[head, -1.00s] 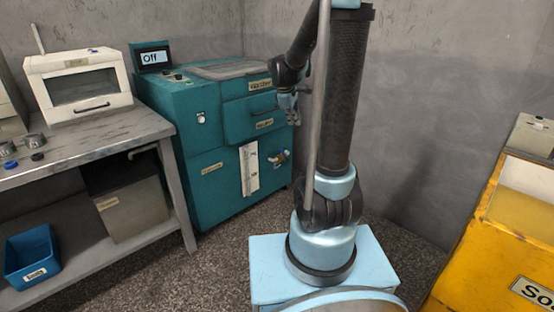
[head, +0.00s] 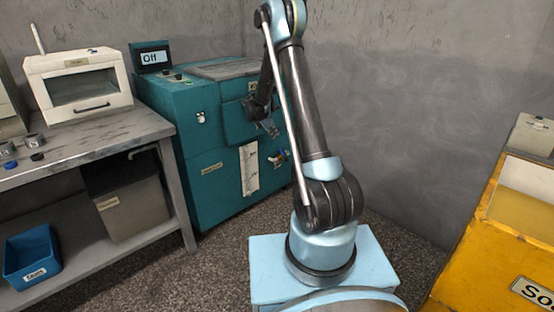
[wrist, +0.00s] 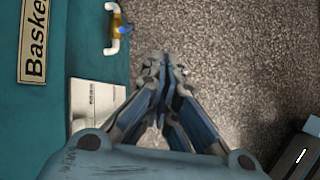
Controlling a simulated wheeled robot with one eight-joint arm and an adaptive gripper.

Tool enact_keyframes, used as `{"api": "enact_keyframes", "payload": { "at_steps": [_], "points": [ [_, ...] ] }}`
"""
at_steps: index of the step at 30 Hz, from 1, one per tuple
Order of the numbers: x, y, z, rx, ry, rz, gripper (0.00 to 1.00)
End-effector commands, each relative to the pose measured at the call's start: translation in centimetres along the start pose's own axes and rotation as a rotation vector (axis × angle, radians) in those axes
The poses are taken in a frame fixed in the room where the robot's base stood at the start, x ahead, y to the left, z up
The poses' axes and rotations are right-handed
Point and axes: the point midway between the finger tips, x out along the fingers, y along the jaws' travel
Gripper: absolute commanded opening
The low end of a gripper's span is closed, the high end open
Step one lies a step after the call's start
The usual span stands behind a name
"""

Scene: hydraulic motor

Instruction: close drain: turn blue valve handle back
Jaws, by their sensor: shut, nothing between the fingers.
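The drain valve with its blue handle (head: 281,155) is on the lower right of the teal machine's front in the head view. In the wrist view the blue handle (wrist: 125,30) sits on a brass body with a white pipe, at the upper left of my gripper. My gripper (wrist: 163,62) is shut and empty, apart from the valve, with floor behind its fingertips. In the head view my gripper (head: 272,130) is in front of the machine, a little above the valve. The exact angle of the handle is too small to tell.
The teal machine (head: 205,195) has a screen reading "Off" (head: 151,57) and a white gauge plate (head: 249,168) left of the valve. A workbench (head: 85,150) stands at left, a yellow cabinet (head: 490,235) at right. The floor before the machine is clear.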

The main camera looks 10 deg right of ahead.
Motion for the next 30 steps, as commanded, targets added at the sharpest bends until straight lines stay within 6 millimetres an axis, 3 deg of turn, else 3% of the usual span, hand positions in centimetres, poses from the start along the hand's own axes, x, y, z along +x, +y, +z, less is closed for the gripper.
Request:
{"api": "enact_keyframes", "payload": {
  "at_steps": [6,15,21,30],
  "points": [
    [5.8,2.7,-3.9,-0.184,-0.049,0.013,0.00],
    [12.4,4.4,-8.8,-0.403,-0.111,0.019,0.00],
    [14.3,4.6,-10.4,-0.469,-0.130,0.019,0.00],
    [17.2,4.7,-10.2,-0.478,-0.133,0.017,0.00]
  ]
}}
